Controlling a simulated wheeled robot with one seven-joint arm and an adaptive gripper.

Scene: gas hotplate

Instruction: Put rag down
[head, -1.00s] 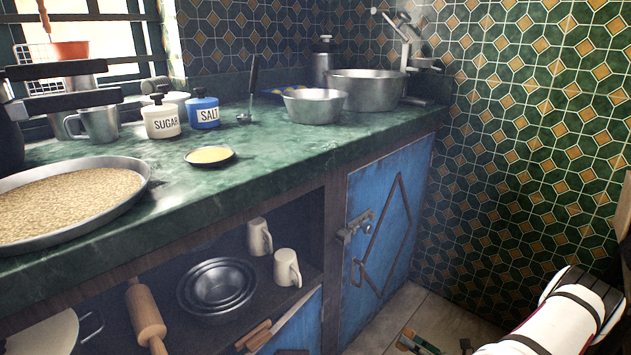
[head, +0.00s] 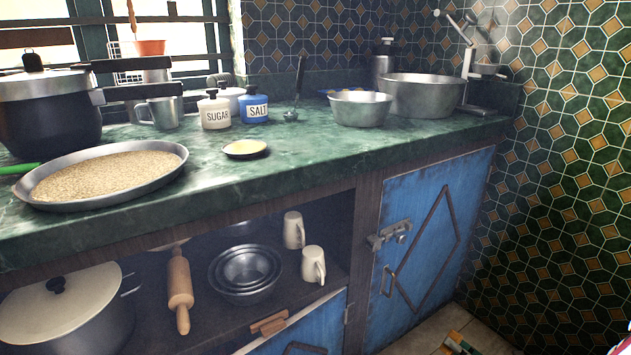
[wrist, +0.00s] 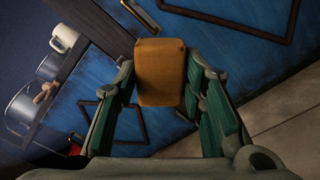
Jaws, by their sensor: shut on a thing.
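The rag appears as an orange-brown, block-shaped folded piece (wrist: 161,82) in the wrist view. It sits between the two green-and-grey fingers of my gripper (wrist: 160,72), which is shut on it. The rag is held in front of the blue cabinet front, with the floor at the lower right of that view. I cannot tell how far it is from the cabinet.
The green counter (head: 330,155) bears a grain tray (head: 170,180), a pressure cooker (head: 50,125), sugar and salt jars, a small yellow-filled dish (head: 246,148) and metal bowls (head: 360,108). Bare counter lies right of the dish. A shelf below holds pots, a rolling pin (head: 180,285) and mugs.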

